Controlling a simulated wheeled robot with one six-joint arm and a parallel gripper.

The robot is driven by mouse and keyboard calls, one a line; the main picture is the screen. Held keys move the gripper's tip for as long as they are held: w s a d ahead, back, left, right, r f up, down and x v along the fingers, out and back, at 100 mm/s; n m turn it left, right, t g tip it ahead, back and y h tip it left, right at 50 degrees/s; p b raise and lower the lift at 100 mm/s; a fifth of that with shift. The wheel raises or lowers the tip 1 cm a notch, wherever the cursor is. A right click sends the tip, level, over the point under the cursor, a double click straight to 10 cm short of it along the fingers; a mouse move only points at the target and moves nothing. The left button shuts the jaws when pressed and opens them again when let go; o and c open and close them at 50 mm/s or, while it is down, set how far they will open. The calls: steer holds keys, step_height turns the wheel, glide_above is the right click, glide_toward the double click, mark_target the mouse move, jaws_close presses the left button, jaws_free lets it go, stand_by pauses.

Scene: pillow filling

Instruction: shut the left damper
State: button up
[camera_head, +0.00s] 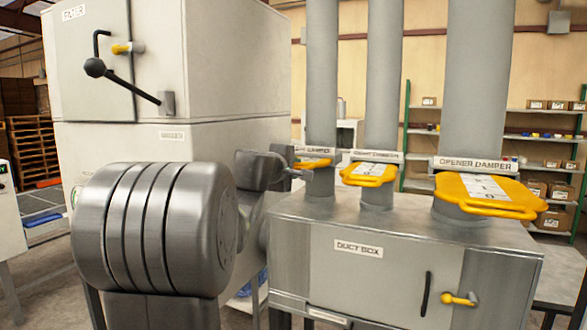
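The left damper (316,163) is a small yellow-edged slide plate low on the leftmost grey pipe (322,70), above the duct box (400,265). The label over it is partly readable and ends in "DAMPER". My arm reaches in from the lower left, and its wrist hides what lies left of this damper. My gripper (300,174) is small and partly hidden at the left edge of the damper plate. I cannot tell whether it touches the plate or how its fingers stand. How far the left plate sits in its pipe is also unclear.
A middle damper (368,175) and a larger opener damper (488,195) stick out yellow from the pipes to the right. A tall filter cabinet (215,60) with a black lever (130,80) stands behind my arm. Shelves (500,130) with boxes stand at the back right.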

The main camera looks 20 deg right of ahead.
mark_target(300, 165)
steer(key=shift+c, duration=0.5)
jaws_close()
steer(key=shift+r+x, duration=0.2)
steer(key=shift+x, duration=0.65)
steer(key=shift+r+x, duration=0.2)
steer(key=shift+x, duration=0.6)
steer(key=shift+c, duration=1.1)
jaws_free()
steer(key=o, duration=0.3)
steer(key=shift+w+d+f, duration=0.1)
steer(key=shift+w+d, duration=0.1)
steer(key=shift+d, duration=0.05)
steer(key=shift+a, duration=0.1)
steer(key=shift+s+a, duration=0.1)
steer(key=shift+s, duration=0.05)
steer(key=b+v, duration=0.2)
steer(key=v, duration=1.1)
steer(key=shift+s+a+b, duration=0.15)
steer(key=shift+b, duration=0.25)
